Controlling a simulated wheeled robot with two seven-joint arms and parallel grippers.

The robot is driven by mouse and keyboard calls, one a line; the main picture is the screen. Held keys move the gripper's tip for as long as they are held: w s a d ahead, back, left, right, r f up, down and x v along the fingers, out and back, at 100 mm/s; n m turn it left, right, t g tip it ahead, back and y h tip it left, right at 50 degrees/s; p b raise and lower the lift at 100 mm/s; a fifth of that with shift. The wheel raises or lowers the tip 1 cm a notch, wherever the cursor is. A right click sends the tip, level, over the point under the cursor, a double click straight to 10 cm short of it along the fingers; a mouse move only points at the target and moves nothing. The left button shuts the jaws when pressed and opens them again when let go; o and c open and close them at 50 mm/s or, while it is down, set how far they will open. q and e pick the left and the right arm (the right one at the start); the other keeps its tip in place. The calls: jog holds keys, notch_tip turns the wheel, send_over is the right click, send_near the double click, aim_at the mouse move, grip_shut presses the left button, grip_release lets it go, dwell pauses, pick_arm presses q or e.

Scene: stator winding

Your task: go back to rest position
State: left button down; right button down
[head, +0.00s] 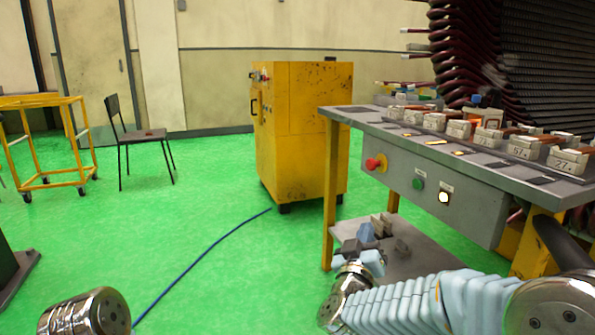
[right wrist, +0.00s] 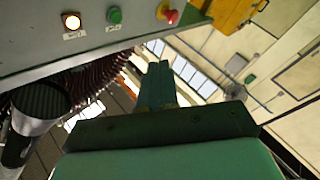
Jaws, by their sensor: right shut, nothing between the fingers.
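My right gripper (head: 368,232) is in front of the workbench's lower shelf, below the control panel, in the head view. Its fingers are together and hold nothing; they also show closed in the right wrist view (right wrist: 157,75). The control panel (head: 465,208) on the bench front carries a red emergency knob (head: 376,163), a green button (head: 418,183) and a lit white button (head: 443,196). The gripper appears apart from all of these. The same controls show at the top of the right wrist view. My left gripper is not in view.
The grey workbench (head: 350,115) holds several numbered blocks. A lower shelf (head: 425,262) sits under it. A yellow cabinet (head: 300,130) stands behind, with a blue cable (head: 205,250) on the green floor. A chair (head: 140,137) and yellow cart (head: 40,100) stand left.

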jog(key=s+a+f+n+g+y+p, duration=0.15)
jog(key=f+g+y, duration=0.25)
jog(key=f, duration=1)
jog(key=s+f+m+g+y+p, duration=0.1)
jog(key=s+f+g+y, duration=0.2)
jog(key=f, duration=1)
jog(key=s+f+m+g+y+p, duration=0.1)
jog(key=s+f+m+g+y, duration=0.1)
jog(key=s+f+g, duration=0.3)
jog(key=s+a+f+m+g+y+p, duration=0.1)
jog(key=s+f+g, duration=0.5)
jog(key=s+f, duration=0.6)
jog(key=s+y, duration=0.1)
jog(key=s, duration=0.6)
jog(key=shift+a+m+y+p, duration=0.25)
jog(key=shift+m+y+p, duration=0.05)
jog(key=shift+m+p, duration=0.1)
